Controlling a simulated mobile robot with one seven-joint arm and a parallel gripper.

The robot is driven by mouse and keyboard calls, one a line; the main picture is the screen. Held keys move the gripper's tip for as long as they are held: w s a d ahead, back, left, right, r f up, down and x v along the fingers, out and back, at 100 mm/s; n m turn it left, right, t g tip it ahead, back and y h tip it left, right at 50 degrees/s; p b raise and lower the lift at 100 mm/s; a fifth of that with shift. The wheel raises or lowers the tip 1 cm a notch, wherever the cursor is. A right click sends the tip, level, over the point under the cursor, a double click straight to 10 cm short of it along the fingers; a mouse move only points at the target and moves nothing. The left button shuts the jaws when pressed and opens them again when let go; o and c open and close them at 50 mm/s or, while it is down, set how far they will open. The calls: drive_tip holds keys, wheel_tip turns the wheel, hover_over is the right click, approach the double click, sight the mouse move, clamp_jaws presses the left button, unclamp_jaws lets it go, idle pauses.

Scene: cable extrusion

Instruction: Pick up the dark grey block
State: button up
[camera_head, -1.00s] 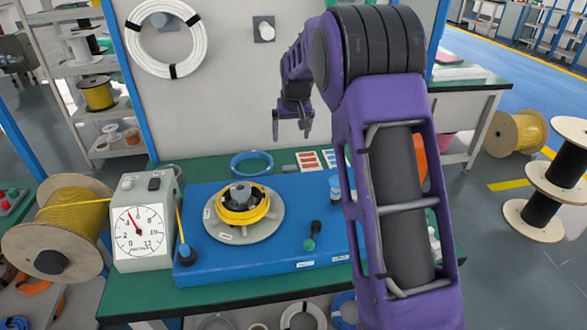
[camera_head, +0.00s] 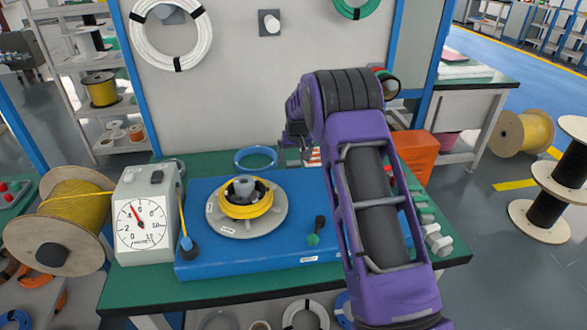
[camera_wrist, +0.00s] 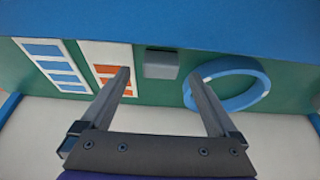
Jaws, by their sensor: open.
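The dark grey block (camera_wrist: 162,65) lies on the green tabletop in the wrist view, between a card with orange patches and the blue ring. It appears between the fingertips of my gripper (camera_wrist: 161,76), with the fingers spread either side of it in the picture and nothing held. How high the fingertips are above it is hard to tell. In the head view my gripper (camera_head: 296,150) hangs low over the back of the table, right of the blue ring. I cannot make out the block there.
The blue ring (camera_wrist: 228,84) lies close to the block. The cards with orange (camera_wrist: 111,66) and blue (camera_wrist: 55,64) patches lie on the other side. The blue base (camera_head: 220,265) carries a yellow cable coil (camera_head: 245,210). A white wall panel (camera_head: 230,80) stands behind the table.

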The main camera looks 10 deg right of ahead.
drive_tip(key=shift+x, duration=0.95)
drive_tip(key=shift+r, duration=0.1)
drive_tip(key=shift+c, duration=0.2)
drive_tip(key=c, duration=1.4)
